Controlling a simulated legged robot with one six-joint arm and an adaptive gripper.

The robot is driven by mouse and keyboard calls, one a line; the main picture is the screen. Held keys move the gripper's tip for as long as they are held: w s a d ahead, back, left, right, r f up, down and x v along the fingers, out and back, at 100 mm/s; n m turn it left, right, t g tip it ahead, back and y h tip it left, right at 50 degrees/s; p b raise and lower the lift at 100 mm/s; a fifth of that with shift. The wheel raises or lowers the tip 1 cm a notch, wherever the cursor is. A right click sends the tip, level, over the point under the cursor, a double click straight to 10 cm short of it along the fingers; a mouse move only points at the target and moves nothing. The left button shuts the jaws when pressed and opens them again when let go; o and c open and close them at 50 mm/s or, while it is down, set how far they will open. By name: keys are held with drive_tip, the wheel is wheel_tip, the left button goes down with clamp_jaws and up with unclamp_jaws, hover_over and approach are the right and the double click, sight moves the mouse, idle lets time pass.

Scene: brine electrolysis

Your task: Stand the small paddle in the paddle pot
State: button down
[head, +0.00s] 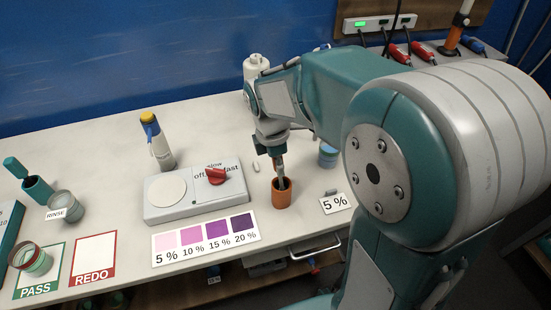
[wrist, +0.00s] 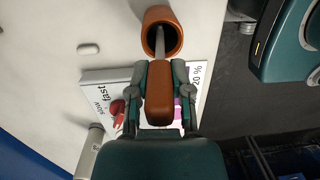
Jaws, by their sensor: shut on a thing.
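The small paddle has a brown handle (wrist: 159,95) and a thin grey shaft (wrist: 160,45). My gripper (head: 278,160) is shut on the handle; in the wrist view its two fingers (wrist: 160,75) lie on either side of it. The paddle pot (head: 284,195) is an orange-brown cup on the bench, below my gripper. In the wrist view the shaft reaches into the mouth of the pot (wrist: 154,16). The paddle's lower end is hidden, so I cannot tell whether it touches the bottom.
A stirrer with a red knob (head: 214,177) stands left of the pot. A colour chart (head: 205,240) lies in front and a 5 % card (head: 335,204) to the right. A blue-lidded jar (head: 328,156) stands behind right. A white stir bar (wrist: 88,48) lies nearby.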

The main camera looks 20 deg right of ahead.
drive_tip(key=shift+f, duration=0.3)
drive_tip(key=shift+a, duration=0.3)
drive_tip(key=shift+c, duration=2.3)
unclamp_jaws()
drive_tip(key=shift+d, duration=0.15)
wheel_tip(320, 180, up, 12)
drive_tip(key=a, duration=0.1)
drive_tip(key=shift+w+a, duration=0.15)
drive_tip(key=shift+w, duration=0.2)
